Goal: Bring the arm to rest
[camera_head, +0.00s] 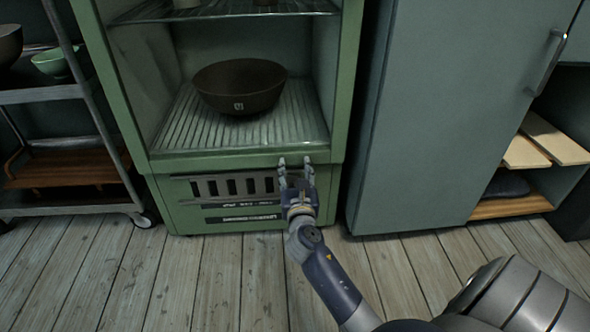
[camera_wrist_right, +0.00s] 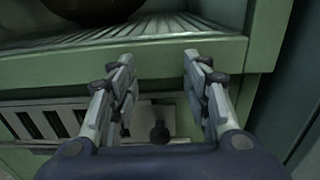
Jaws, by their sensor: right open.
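My right gripper (camera_head: 295,166) is open and empty in front of the lower front of a green cabinet (camera_head: 345,90). Its two fingers point up, just below the cabinet's shelf edge. In the right wrist view the fingers (camera_wrist_right: 158,75) stand apart with nothing between them, the green shelf edge beyond. A dark brown bowl (camera_head: 240,88) stands upright on the ribbed shelf (camera_head: 190,130), apart from the gripper; its underside shows in the wrist view (camera_wrist_right: 90,8). My left gripper is not in view.
A metal rack (camera_head: 70,208) on wheels stands at the left, with a green bowl (camera_head: 55,63) on it. A closed grey-green cabinet door (camera_head: 450,110) is at the right, beside open wooden shelves (camera_head: 515,205). The plank floor (camera_head: 190,280) is clear in front.

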